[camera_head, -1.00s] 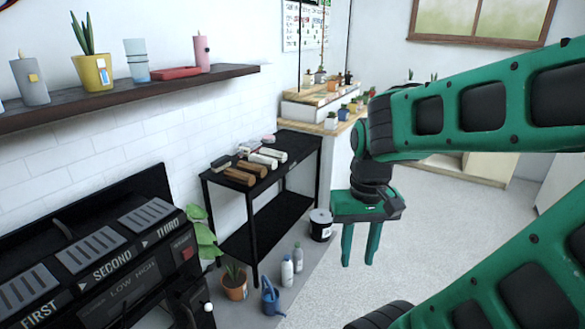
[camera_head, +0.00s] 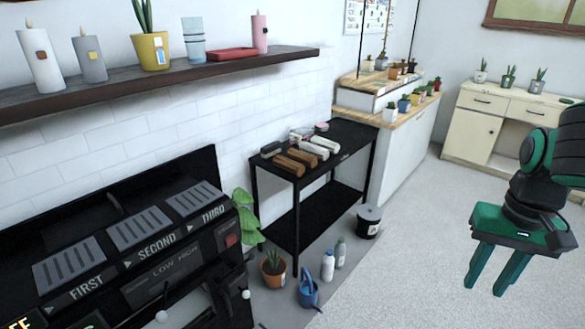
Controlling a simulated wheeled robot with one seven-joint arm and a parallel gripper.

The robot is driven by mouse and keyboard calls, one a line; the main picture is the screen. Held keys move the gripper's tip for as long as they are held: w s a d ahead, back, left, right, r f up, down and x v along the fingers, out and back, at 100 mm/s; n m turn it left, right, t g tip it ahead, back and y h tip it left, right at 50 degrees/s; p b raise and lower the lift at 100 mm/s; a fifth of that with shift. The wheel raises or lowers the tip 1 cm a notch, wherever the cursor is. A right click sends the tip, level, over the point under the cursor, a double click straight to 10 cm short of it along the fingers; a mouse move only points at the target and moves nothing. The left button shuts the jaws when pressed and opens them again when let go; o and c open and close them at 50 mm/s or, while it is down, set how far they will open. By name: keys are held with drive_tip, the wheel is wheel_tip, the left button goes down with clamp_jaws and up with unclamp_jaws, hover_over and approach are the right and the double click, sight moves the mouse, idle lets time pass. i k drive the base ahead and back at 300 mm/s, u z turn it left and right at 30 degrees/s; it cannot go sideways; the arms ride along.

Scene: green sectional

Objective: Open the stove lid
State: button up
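The black stove (camera_head: 150,262) stands at the lower left, against the tiled wall. Its sloped front panel carries grey slatted plates beside the labels FIRST, SECOND and THIRD, a LOW HIGH label and a red switch (camera_head: 231,240). Small white knobs or lever ends show below the panel. I cannot tell which part is the lid, or whether it is open. My gripper (camera_head: 490,275) is at the right, pointing down over the pale floor, well apart from the stove. Its two green fingers are spread with a gap and nothing between them.
A black two-tier table (camera_head: 308,205) with wooden and white blocks on top stands right of the stove. A potted plant (camera_head: 273,268), a blue watering can (camera_head: 309,290), bottles and a bucket (camera_head: 368,220) stand on the floor. A shelf (camera_head: 150,80) hangs above. The floor at right is clear.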

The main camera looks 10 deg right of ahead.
sight(71, 229)
drive_tip(key=u, duration=0.95)
drive_tip(key=i, duration=1.3)
drive_tip(key=u, duration=0.4)
